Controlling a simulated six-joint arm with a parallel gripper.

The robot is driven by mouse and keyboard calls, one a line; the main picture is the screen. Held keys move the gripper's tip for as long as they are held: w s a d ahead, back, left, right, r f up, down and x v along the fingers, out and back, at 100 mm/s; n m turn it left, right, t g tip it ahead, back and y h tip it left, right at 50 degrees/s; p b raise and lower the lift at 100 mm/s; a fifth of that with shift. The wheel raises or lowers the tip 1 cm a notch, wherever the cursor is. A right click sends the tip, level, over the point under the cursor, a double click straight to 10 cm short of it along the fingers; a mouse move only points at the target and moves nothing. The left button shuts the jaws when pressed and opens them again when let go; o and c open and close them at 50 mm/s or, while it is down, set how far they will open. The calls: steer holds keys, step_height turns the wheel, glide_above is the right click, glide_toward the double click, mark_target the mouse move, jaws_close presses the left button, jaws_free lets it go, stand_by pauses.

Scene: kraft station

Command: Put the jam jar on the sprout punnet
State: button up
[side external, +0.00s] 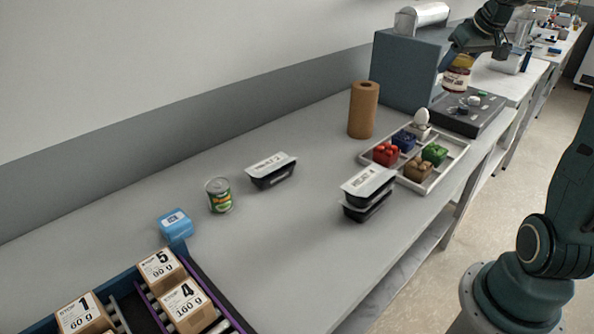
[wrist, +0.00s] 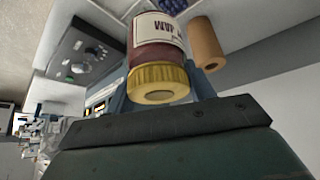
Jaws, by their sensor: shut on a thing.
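The jam jar (side external: 456,82) has dark red contents, a white label and a gold lid. It is held in the air above the dark scale-like unit at the back right. In the wrist view the jar (wrist: 158,45) sits between the fingers with its gold lid toward the camera. My gripper (side external: 460,63) is shut on the jar near its lid; it also shows in the wrist view (wrist: 160,86). The green punnet (side external: 434,154), apparently the sprout punnet, sits in the right part of the grey tray (side external: 451,160), clear of the jar.
Stacked black meal trays (side external: 368,194) lie in front. The dark unit (side external: 468,116) adjoins the tray.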

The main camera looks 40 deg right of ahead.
step_height(320, 180, down, 13)
steer(key=shift+r, duration=0.15)
steer(key=shift+f, duration=2.15)
steer(key=o, duration=1.6)
steer(key=shift+f, duration=0.1)
steer(key=shift+v, duration=6.05)
